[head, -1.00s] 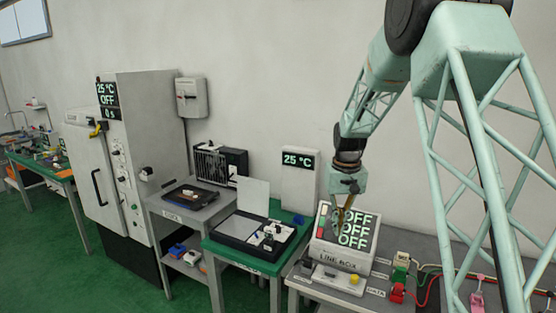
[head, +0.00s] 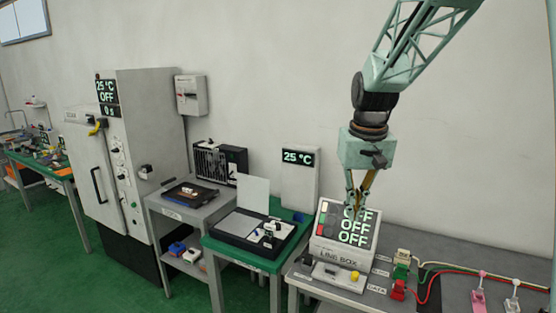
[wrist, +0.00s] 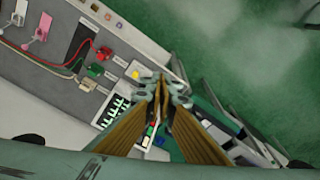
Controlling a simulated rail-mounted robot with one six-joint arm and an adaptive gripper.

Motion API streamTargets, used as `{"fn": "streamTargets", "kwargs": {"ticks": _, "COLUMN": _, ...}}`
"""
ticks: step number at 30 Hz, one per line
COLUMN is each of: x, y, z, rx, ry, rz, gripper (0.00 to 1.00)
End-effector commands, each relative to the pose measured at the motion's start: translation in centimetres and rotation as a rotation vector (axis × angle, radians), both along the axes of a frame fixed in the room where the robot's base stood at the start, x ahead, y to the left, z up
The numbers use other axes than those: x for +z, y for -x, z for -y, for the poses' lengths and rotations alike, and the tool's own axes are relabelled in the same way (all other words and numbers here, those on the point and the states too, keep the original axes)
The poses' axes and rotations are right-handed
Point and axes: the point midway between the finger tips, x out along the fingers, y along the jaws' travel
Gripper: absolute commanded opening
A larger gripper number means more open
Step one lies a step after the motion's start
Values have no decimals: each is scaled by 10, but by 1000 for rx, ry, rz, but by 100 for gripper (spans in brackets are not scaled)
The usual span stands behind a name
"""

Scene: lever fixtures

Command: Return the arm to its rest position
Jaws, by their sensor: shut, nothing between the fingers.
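My gripper (head: 358,210) points down in the head view, in front of the upper part of the line box (head: 338,255). Its brown fingers are shut with nothing between them. It hides part of the line box display, which reads OFF on several lines. In the wrist view my gripper (wrist: 160,88) is over the line box (wrist: 118,108), and the fingertips meet. I cannot tell the exact gap between the fingertips and the box.
A grey bench (head: 430,262) holds red and green connectors with wires and pink and white levers (head: 478,292). Left are a green table (head: 222,246), a 25 °C panel (head: 299,180) and a tall cabinet oven (head: 130,150).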

Motion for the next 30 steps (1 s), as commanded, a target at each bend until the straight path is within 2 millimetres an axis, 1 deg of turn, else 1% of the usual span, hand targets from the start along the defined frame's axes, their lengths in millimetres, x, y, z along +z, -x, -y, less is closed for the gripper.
{"fn": "streamTargets", "kwargs": {"ticks": 1, "x": 6, "y": 9, "z": 0, "rx": 0, "ry": 0, "rz": 6, "gripper": 0}}
{"fn": "streamTargets", "kwargs": {"ticks": 3, "x": 13, "y": 20, "z": 0, "rx": -1, "ry": 0, "rz": 11, "gripper": 0}}
{"fn": "streamTargets", "kwargs": {"ticks": 13, "x": 41, "y": 74, "z": 0, "rx": -4, "ry": 0, "rz": 36, "gripper": 0}}
{"fn": "streamTargets", "kwargs": {"ticks": 22, "x": 60, "y": 125, "z": 0, "rx": -7, "ry": -2, "rz": 59, "gripper": 0}}
{"fn": "streamTargets", "kwargs": {"ticks": 30, "x": 71, "y": 171, "z": 0, "rx": -9, "ry": -1, "rz": 80, "gripper": 0}}
